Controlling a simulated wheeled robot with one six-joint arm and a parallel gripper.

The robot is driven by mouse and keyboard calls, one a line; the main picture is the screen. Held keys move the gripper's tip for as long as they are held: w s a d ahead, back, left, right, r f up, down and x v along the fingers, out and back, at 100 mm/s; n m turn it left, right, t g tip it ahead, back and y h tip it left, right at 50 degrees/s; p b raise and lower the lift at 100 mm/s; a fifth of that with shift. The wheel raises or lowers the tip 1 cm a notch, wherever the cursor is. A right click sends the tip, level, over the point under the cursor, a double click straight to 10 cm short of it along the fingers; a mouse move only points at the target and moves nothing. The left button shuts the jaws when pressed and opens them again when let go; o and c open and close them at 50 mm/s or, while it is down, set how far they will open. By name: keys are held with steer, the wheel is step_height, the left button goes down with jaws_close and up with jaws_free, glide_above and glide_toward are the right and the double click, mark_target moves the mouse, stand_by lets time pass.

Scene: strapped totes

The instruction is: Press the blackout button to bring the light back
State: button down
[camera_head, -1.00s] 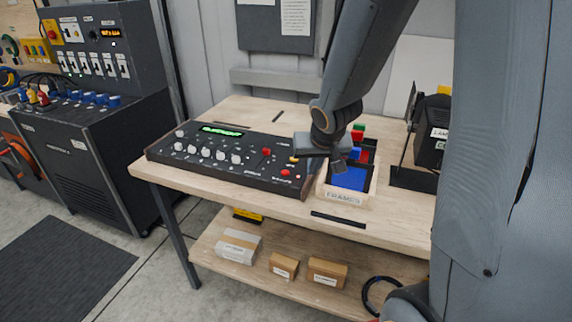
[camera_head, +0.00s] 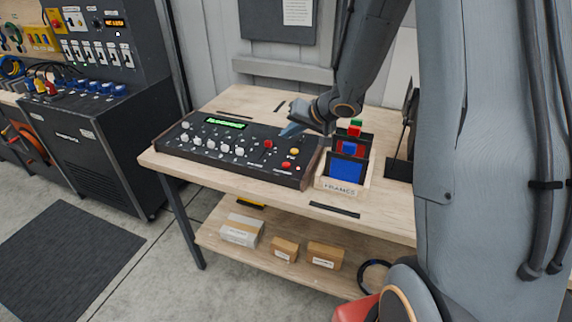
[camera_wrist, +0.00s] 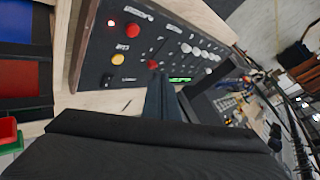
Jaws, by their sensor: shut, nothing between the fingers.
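The dark control console (camera_head: 190,161) lies on the wooden table, with white knobs and a lit green display (camera_head: 225,121). At its right end are a red button (camera_head: 286,165), a yellow button (camera_head: 294,151) and a red knob (camera_head: 268,143). Their labels are too small to read, so I cannot tell which is blackout. The wrist view shows the red button (camera_wrist: 132,30), yellow button (camera_wrist: 118,60) and red knob (camera_wrist: 153,64). My gripper (camera_head: 284,132) is shut and empty, above the console's back right part near the red knob. Its fingers (camera_wrist: 160,88) point towards the console.
A wooden frames box (camera_head: 340,187) with blue, red and green frames stands right of the console. A lamp-like black device (camera_head: 402,160) is further right. The lower shelf (camera_head: 225,246) holds several boxes. A switch rack (camera_head: 100,135) stands at the left.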

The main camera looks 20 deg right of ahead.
step_height(320, 180, down, 2)
steer(key=b, duration=0.8)
glide_above(289, 166)
step_height(289, 166, down, 4)
steer(key=shift+w+f, duration=0.15)
steer(key=shift+f+b, duration=0.35)
steer(key=shift+f, duration=0.85)
stand_by(0.6)
steer(key=shift+f, duration=0.35)
steer(key=shift+f, duration=0.4)
stand_by(0.9)
steer(key=shift+r+p, duration=0.1)
steer(key=shift+p, duration=0.2)
steer(key=shift+r+p, duration=0.75)
steer(key=shift+p, duration=0.4)
